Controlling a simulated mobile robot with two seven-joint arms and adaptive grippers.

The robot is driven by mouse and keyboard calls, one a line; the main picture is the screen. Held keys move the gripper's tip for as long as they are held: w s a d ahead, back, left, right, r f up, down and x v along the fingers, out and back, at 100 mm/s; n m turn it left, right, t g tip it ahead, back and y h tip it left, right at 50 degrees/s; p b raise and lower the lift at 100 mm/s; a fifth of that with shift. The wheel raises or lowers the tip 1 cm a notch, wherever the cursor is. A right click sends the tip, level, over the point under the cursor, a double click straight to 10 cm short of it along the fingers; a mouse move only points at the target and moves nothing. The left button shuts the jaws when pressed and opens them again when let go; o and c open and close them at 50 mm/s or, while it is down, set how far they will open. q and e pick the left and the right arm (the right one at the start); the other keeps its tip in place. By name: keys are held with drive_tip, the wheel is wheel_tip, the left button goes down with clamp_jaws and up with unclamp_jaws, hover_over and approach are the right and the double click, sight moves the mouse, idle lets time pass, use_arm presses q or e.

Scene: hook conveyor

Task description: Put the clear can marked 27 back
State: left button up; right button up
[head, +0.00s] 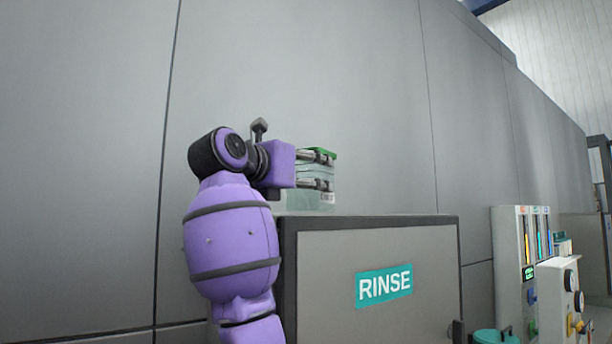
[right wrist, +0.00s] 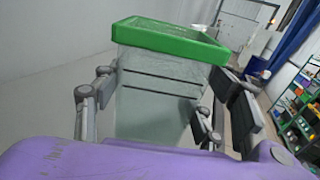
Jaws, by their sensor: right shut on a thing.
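A clear can (head: 326,172) with a green rim stands upright at the top of the grey cabinet marked RINSE (head: 430,262). My right gripper (head: 318,170) is shut on the can from the left side. In the right wrist view the can (right wrist: 158,95) sits between the two fingers (right wrist: 160,110), with its green rim above them. A small white label shows low on the can in the head view, but its number is too small to read. I cannot tell whether the can's base touches the cabinet top. My left gripper is not in view.
A plain grey wall (head: 370,100) rises behind the cabinet. To the right stand a white panel with coloured gauges (head: 520,250), a unit with dials (head: 565,290) and a teal lidded container (head: 494,337). The air above the cabinet is clear.

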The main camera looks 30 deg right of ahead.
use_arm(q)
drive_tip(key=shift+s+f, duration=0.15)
use_arm(e)
drive_tip(key=shift+f, duration=0.1)
drive_tip(key=shift+f, duration=0.15)
drive_tip(key=o, duration=1.8)
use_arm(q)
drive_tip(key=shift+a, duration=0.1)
use_arm(e)
drive_tip(key=shift+a+r, duration=0.2)
drive_tip(key=b+v, duration=0.1)
drive_tip(key=v, duration=0.9)
drive_tip(key=shift+a+f, duration=0.1)
drive_tip(key=shift+a, duration=0.25)
drive_tip(key=shift+s+a+b, duration=0.3)
drive_tip(key=shift+s+a, duration=0.05)
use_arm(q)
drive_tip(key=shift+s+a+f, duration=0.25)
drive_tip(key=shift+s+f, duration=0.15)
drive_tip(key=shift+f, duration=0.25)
